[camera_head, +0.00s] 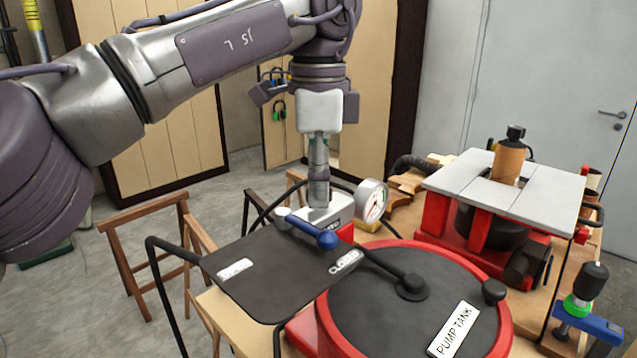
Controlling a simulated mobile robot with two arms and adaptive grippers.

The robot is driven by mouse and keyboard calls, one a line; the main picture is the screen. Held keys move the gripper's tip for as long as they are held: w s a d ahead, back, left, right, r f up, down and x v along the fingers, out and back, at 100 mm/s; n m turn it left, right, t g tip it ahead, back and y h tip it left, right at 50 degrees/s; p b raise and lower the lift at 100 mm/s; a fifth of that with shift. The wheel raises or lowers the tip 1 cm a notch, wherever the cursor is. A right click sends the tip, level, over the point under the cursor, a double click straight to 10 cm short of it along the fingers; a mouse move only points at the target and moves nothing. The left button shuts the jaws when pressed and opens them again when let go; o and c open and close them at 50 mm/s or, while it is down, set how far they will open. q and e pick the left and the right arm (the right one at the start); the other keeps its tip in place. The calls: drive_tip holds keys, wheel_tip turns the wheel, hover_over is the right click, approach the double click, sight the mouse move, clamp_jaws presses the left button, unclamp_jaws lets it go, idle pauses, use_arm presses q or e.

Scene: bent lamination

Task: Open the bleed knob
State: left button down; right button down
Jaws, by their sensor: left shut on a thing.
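My left gripper (318,192) points straight down beside the pressure gauge (371,203). Its fingers are shut just above a pale block (327,213) with dark lettering I cannot fully read. The bleed knob appears to be between the fingers, but they hide it, so its turn position cannot be told. A blue-handled lever (315,236) lies in front of the block, over a dark plate (262,280) with two white labels. The label near the tank seems to read CLOSED. My right gripper is not in view.
The round red-rimmed tank (508,325) labelled PUMP TANK fills the lower right. A router table (552,205) stands behind it, with a blue clamp (590,322) at the right edge. Wooden trestles (130,215) stand at the left. Open floor lies behind.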

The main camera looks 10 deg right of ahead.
use_arm(q)
drive_tip(key=shift+r, duration=0.15)
drive_tip(key=c, duration=0.8)
unclamp_jaws()
drive_tip(key=shift+o, duration=0.2)
